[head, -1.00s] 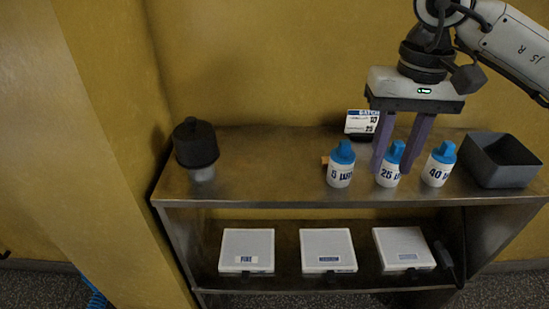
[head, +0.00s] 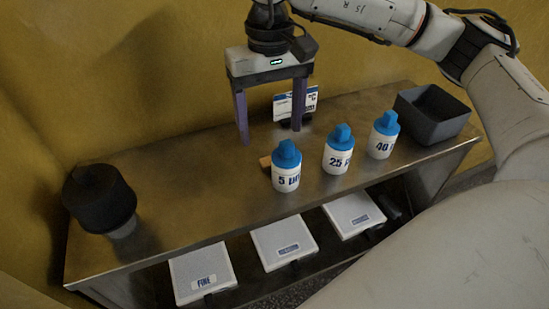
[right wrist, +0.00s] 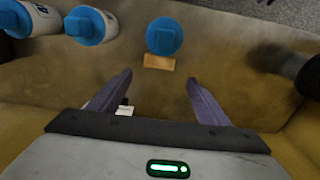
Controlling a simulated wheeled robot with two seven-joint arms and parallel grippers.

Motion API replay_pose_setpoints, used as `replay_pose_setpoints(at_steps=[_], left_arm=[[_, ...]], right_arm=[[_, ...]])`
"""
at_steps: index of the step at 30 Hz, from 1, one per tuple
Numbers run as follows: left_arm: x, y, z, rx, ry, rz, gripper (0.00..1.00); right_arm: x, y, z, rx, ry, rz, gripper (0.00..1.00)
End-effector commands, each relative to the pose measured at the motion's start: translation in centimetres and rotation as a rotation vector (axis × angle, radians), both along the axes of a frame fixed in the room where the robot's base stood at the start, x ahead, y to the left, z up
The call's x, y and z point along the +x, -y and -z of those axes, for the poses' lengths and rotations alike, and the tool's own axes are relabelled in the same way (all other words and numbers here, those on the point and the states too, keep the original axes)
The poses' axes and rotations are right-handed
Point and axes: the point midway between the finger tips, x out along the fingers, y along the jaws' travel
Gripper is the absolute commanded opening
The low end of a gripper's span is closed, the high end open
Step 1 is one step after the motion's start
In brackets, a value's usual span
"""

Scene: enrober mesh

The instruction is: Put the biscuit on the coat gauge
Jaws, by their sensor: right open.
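A small flat tan block (head: 265,162), which looks like the biscuit, lies on the metal shelf top, partly hidden behind the bottle marked 5 (head: 286,175). In the right wrist view the tan block (right wrist: 158,62) shows beyond my fingers, against the blue-capped bottle. My right gripper (head: 270,133) points down, open and empty, behind the block; its fingers stand apart on either side of the block's line. A dark device with a white and blue label (head: 296,104) stands at the back by the right finger. I cannot tell for certain which thing is the coat gauge. My left gripper is out of view.
Bottles marked 25 (head: 337,158) and 40 (head: 383,143) stand to the right, with a dark open bin (head: 432,125) beyond. A black-topped cylinder (head: 98,197) stands at the left end. White boxes (head: 283,238) sit on the lower shelf.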

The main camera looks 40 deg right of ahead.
Motion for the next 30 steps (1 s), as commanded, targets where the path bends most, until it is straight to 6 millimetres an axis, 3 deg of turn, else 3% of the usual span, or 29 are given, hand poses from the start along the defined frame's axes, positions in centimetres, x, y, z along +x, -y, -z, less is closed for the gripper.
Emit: replay_pose_setpoints(at_steps=[7,15,23,24,30], left_arm=[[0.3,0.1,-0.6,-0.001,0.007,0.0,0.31],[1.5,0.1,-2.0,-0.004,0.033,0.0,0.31],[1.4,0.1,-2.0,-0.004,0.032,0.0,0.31],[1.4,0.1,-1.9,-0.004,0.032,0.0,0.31],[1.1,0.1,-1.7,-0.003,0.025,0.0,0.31]], right_arm=[[-0.2,0.2,2.1,-0.001,-0.002,0.0,0.7],[-0.4,0.3,5.8,0.0,-0.001,0.002,0.7],[-0.4,0.3,6.2,0.001,0.001,0.001,0.7],[-0.4,0.3,6.2,0.001,0.001,0.001,0.69],[-0.4,0.3,6.2,0.001,0.001,0.001,0.35]])
